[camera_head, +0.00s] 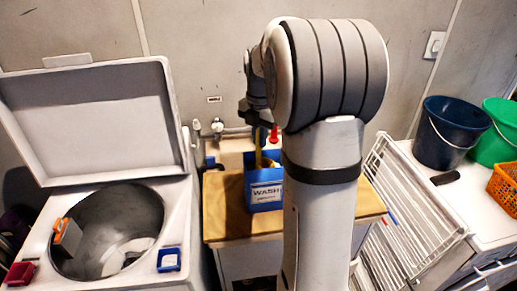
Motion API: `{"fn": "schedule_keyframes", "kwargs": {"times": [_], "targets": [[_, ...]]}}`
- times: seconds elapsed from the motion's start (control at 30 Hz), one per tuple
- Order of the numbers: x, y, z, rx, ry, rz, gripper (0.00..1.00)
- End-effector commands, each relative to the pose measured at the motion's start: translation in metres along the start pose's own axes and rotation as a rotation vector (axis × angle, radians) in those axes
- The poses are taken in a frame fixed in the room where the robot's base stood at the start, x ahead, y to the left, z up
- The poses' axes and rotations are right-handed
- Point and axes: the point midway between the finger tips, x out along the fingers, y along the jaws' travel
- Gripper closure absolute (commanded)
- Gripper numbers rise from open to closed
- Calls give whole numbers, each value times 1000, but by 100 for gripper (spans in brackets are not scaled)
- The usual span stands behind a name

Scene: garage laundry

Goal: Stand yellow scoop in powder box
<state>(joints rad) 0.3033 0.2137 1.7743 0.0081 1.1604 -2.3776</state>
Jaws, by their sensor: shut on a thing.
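The powder box (265,195) is blue with a white WASH label and stands open on the wooden-topped cabinet. The yellow scoop (258,147) shows as a narrow upright strip above the box opening; its lower end is hidden by the box wall. My gripper (259,122) is above the box at the scoop's top end, shut on the scoop. I cannot tell whether the scoop touches the box floor.
My arm covers the right part of the wooden top (225,215). A washer (110,235) with a raised lid stands left, a white drying rack (405,215) right. Blue (450,135) and green (500,130) buckets and an orange basket (503,185) stand farther right. Taps are behind the box.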

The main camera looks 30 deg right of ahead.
Motion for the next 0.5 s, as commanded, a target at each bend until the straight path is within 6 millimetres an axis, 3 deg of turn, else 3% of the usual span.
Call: {"fn": "schedule_keyframes", "kwargs": {"times": [0.27, 0.5], "targets": [[39, 0, -1, -1, 3, -3, 100], [44, 0, 0, -2, 0, 0, 100]]}}
